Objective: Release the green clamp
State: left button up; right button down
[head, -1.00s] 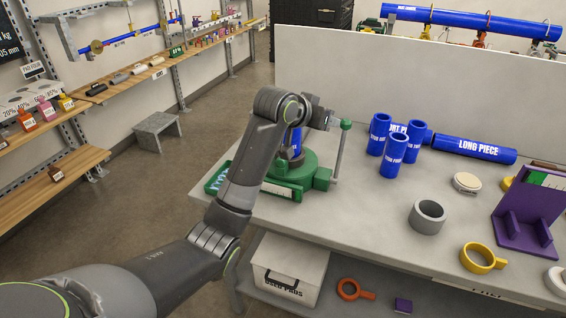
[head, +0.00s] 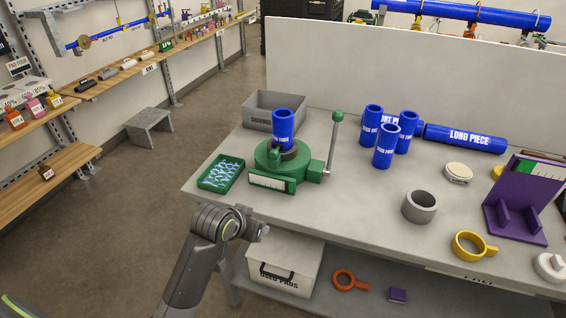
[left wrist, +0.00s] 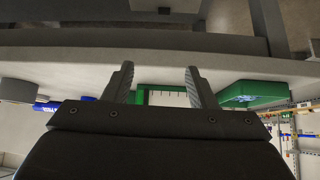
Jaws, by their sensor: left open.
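The green clamp (head: 268,158) stands on the table near its left end. A short blue pipe piece (head: 282,128) stands upright in it. The clamp's grey lever (head: 333,148) with a green knob (head: 338,116) is nearly upright on its right side. My left gripper (head: 262,232) is in front of the table edge, below and apart from the clamp; its fingers are hard to make out in the head view. In the left wrist view my left gripper (left wrist: 158,74) is open and empty, with the clamp's scale plate (left wrist: 166,97) seen between the fingers. My right gripper is not in view.
A green tray (head: 208,186) lies left of the clamp, and a grey bin (head: 262,112) stands behind it. Several blue pipes (head: 385,150) stand to the right. A grey ring (head: 420,207), a yellow ring (head: 470,246) and a purple stand (head: 515,232) are further right. A used-pads box (head: 285,268) sits below.

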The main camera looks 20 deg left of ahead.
pick_arm(q)
jog(key=s+a+f+g+y, duration=0.15)
jog(key=s+f, duration=0.25)
jog(key=s, duration=0.4)
jog(key=s+a+f+n+g, duration=0.1)
jog(key=s+a+f, duration=0.15)
jog(key=s, duration=0.55)
jog(key=s+a+f+g+y, duration=0.1)
jog(key=s+f+g, duration=0.1)
jog(key=s+f, duration=0.35)
jog(key=s+a+f+g, duration=0.1)
jog(key=s+f, duration=0.3)
jog(key=f, duration=0.7)
jog(key=s+a+f, duration=0.1)
jog(key=s+f, duration=0.3)
jog(key=f, duration=0.7)
jog(key=s+d+f+g, duration=0.1)
jog(key=s+f, duration=1.2)
jog(key=shift+s+d+h, duration=0.15)
jog(key=shift+d+h, duration=0.1)
jog(key=shift+h, duration=0.2)
jog(key=shift+c, duration=0.2)
